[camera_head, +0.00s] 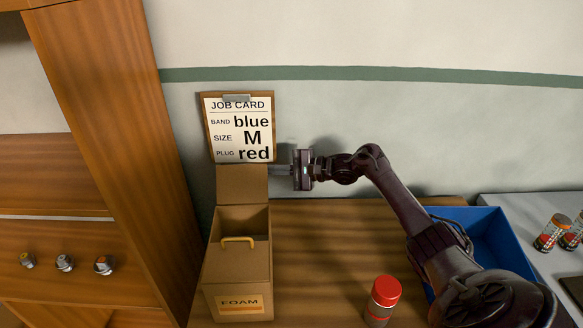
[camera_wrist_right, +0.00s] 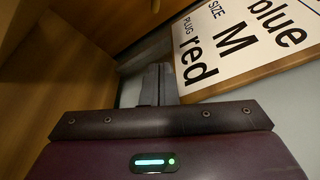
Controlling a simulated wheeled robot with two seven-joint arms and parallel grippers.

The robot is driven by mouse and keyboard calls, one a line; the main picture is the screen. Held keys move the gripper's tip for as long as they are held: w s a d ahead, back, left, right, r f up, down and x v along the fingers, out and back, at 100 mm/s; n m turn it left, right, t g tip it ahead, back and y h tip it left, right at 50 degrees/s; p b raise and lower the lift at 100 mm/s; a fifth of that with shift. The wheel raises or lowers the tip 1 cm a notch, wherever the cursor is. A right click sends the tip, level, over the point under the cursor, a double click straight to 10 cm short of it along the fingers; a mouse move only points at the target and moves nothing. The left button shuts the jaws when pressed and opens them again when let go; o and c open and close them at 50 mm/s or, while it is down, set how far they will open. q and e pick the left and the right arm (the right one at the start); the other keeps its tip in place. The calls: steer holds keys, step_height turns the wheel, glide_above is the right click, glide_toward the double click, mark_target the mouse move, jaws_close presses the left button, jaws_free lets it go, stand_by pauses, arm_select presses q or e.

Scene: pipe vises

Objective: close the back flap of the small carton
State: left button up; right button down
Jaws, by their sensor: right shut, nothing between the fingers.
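The small brown carton (camera_head: 238,273) stands on the wooden table with a FOAM label on its front. Its top is open, and a yellow handle (camera_head: 238,239) shows at the opening. Its back flap (camera_head: 242,186) stands up at the rear, below the job card. My right gripper (camera_head: 276,171) is shut and empty at the flap's upper right edge. Its tips reach the flap's edge in the picture; I cannot tell whether they touch it. The shut fingers also show in the right wrist view (camera_wrist_right: 158,85). My left gripper is not in view.
A job card (camera_head: 238,128) on a clipboard is at the wall behind the carton. A red-capped bottle (camera_head: 383,294) stands front right, and a blue bin (camera_head: 497,240) lies beyond it. A wooden cabinet (camera_head: 110,120) with several knobs is at left.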

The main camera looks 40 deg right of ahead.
mark_target(266, 171)
steer(key=a+p, duration=0.1)
steer(key=a+r+p, duration=0.1)
steer(key=s+a+p, duration=0.1)
steer(key=shift+a+r, duration=0.35)
steer(key=shift+r, duration=0.05)
steer(key=shift+r, duration=0.1)
steer(key=shift+s+r+n+p, duration=0.1)
steer(key=shift+r+n+p, duration=0.1)
steer(key=shift+n+p, duration=0.15)
